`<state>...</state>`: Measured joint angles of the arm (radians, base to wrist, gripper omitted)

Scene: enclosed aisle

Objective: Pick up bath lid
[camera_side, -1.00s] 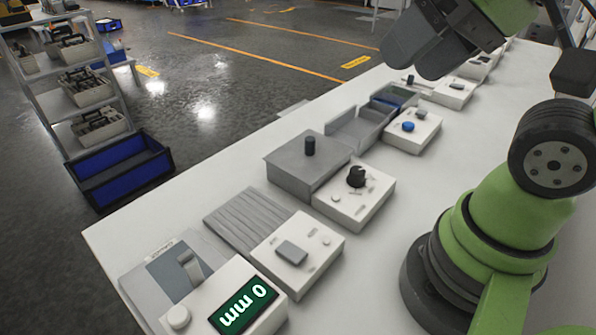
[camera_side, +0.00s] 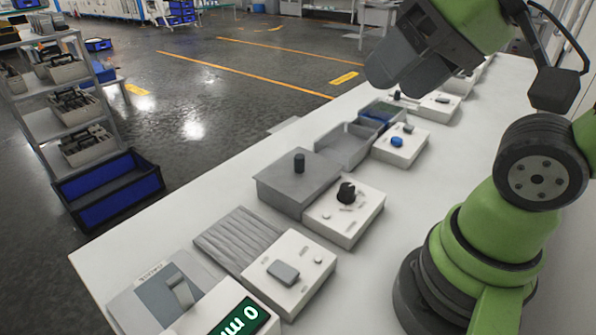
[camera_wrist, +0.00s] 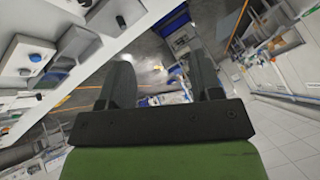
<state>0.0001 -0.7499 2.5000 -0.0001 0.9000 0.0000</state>
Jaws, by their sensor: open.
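The bath lid (camera_side: 286,174) is a flat grey cover with a short black knob (camera_side: 299,162) standing on it. It sits closed on a grey box on the white bench in the side view. My gripper (camera_side: 387,84) is above and to the right of it in that picture, apart from it and high over the bench. In the wrist view my gripper (camera_wrist: 163,77) has its two dark fingers spread with nothing between them. A grey surface with a dark knob, probably the lid, shows at the top of that view (camera_wrist: 112,14).
A white control box with a black dial (camera_side: 346,208) stands beside the lidded box. An open grey tray (camera_side: 345,146) lies behind it, and a ribbed grey plate (camera_side: 237,238) in front. A box with a blue button (camera_side: 400,145) is farther back. The bench's right side is mostly clear.

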